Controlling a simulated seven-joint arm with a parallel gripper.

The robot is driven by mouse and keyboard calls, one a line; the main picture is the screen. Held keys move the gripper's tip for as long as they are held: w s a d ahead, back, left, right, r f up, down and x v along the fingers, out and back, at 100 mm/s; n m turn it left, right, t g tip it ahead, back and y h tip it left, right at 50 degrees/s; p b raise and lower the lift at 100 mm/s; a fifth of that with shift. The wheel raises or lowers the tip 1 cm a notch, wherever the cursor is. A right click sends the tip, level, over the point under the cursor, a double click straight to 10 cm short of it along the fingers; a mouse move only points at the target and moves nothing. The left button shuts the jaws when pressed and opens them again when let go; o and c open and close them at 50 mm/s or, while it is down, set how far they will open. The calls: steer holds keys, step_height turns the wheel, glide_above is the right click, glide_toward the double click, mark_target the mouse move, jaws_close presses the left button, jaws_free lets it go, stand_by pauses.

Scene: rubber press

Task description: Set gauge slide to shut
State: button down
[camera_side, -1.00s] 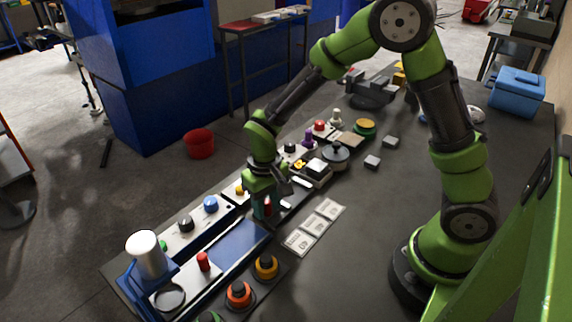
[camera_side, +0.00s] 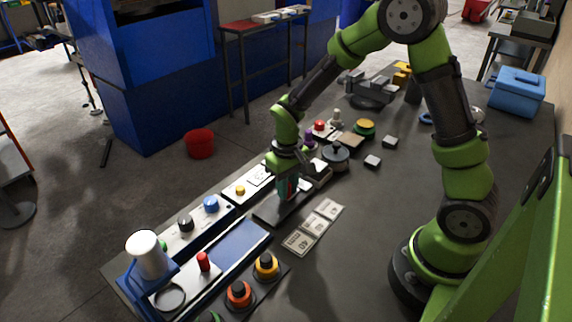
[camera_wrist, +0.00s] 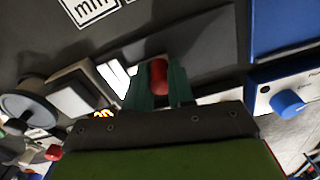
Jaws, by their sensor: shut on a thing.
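The gauge slide is a dark flat track (camera_side: 268,214) on the bench, and its bare part also shows in the wrist view (camera_wrist: 212,42). Its red handle (camera_wrist: 159,77) stands upright between my two teal fingers. My gripper (camera_side: 288,190) is shut on this red handle, near the far end of the track, beside the dark round-topped pot (camera_side: 335,154). My gripper (camera_wrist: 160,90) hides the handle's base and part of the track in the wrist view. White markings show just left of the fingers there, but I cannot read them.
Printed white cards (camera_side: 313,227) lie right of the track. A blue knob (camera_side: 211,204) and a black knob (camera_side: 185,223) sit on the panel to its left. A blue plate (camera_side: 238,245) lies nearer the camera. Small grey blocks (camera_side: 372,161) lie on the bench, with free room to their right.

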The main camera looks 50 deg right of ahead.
mark_target(289, 182)
steer(key=shift+d, duration=0.4)
steer(key=c, duration=1)
jaws_free()
steer(key=shift+o, duration=0.2)
steer(key=shift+a, duration=0.1)
steer(key=shift+r, duration=0.25)
step_height(289, 182, up, 16)
steer(key=shift+r, duration=0.25)
steer(key=s+a+r+m+t+y, duration=0.1)
steer(key=s+a+r+t, duration=0.1)
steer(key=s, duration=0.4)
steer(key=s+a+r+t+y, duration=0.1)
steer(key=s+a+r+t, duration=0.1)
steer(key=s+t, duration=0.3)
steer(key=shift+s+r+m, duration=0.4)
steer(key=shift+s+r, duration=0.1)
steer(key=shift+s, duration=0.7)
